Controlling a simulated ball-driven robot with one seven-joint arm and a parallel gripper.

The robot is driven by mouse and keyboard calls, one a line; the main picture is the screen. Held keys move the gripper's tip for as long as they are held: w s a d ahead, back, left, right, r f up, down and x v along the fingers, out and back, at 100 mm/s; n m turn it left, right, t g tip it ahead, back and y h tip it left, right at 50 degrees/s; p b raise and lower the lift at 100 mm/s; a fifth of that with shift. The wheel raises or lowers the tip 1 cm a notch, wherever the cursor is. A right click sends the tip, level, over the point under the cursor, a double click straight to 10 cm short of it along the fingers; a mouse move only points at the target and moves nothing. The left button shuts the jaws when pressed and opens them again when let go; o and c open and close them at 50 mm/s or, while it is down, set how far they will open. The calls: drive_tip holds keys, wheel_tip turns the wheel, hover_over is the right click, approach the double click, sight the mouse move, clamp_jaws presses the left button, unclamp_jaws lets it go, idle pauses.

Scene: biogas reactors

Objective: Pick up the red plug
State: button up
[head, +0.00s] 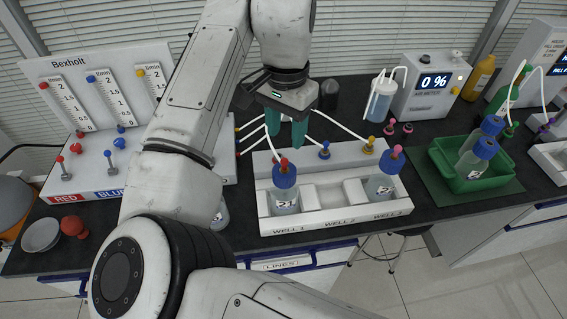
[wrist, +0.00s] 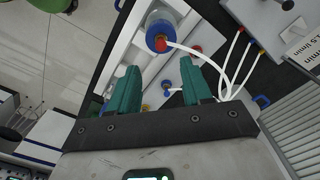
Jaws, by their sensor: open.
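The red plug (head: 284,162) sits on top of the blue cap of the bottle in well 1, with a white tube running from it. In the wrist view the red plug (wrist: 162,45) shows on the blue cap, just beyond the fingertips. My gripper (head: 286,130) has teal fingers, open and empty, behind and above the plug in the head view. In the wrist view the open fingers (wrist: 159,68) stand apart with nothing between them touching. The bottle (head: 285,196) stands upright in the white rack (head: 335,217).
A blue plug (head: 324,150) and a yellow plug (head: 369,145) stand on the rack's back ledge, with white tubes. A bottle with a pink plug (head: 397,151) is in well 3; well 2 is empty. A green tray (head: 451,178) stands right, the Bexholt panel (head: 100,85) left.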

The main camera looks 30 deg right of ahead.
sight(284, 159)
drive_tip(key=f+p, duration=0.2)
drive_tip(key=f, duration=0.7)
drive_tip(key=shift+a, duration=0.2)
clamp_jaws()
